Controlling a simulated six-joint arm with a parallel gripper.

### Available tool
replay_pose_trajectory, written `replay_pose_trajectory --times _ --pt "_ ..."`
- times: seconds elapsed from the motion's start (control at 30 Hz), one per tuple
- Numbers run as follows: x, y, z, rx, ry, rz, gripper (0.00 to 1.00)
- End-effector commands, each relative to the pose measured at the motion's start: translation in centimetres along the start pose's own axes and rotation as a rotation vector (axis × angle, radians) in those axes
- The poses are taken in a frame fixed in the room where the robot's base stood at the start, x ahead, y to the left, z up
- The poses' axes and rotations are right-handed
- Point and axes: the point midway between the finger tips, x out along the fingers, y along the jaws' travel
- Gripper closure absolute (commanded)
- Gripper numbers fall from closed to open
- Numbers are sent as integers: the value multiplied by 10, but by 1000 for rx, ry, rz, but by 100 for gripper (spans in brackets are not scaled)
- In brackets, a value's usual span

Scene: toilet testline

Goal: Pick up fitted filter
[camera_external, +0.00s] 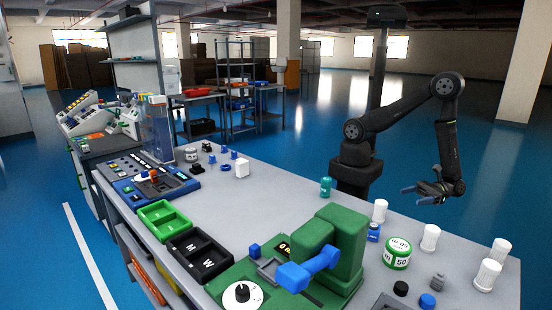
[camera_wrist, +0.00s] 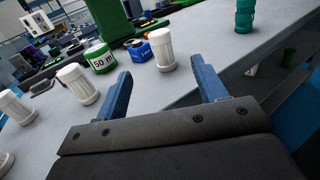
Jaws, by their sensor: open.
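Several white ribbed cylinders that look like filters stand upright at the right end of the grey table. One white filter (camera_external: 380,211) is nearest the green machine, another white filter (camera_external: 430,238) is right of the green-and-white can, and two more are near the right corner. I cannot tell which is the fitted filter. My gripper (camera_external: 416,196) hangs beyond the table's far edge with blue fingers apart and nothing between them. In the wrist view, my gripper (camera_wrist: 161,71) is open, and a white filter (camera_wrist: 163,49) stands on the table ahead of the gap, apart from the fingers.
A green-and-white can (camera_external: 397,253) marked 50 and a small blue block (camera_external: 374,232) stand close to the filters. A teal cylinder (camera_external: 326,187) stands near the far edge. The green machine (camera_external: 342,245) with a blue handle (camera_external: 308,269) is to the left.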

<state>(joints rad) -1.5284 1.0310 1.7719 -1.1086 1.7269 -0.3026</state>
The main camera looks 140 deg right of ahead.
Motion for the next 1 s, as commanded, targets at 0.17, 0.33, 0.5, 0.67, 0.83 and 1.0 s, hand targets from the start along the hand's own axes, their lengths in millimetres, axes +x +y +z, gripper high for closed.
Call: replay_pose_trajectory --times 0.17,0.33,0.5,0.67,0.83,1.0 --pt "21 0 -2 -1 -1 -5 35" --pt "56 -1 -2 0 0 -6 35" --pt "89 -1 -2 0 0 -7 35" --pt "112 0 -2 0 1 -4 35" --pt "122 0 -2 1 0 -2 35" --pt "136 1 -4 0 0 -4 35"
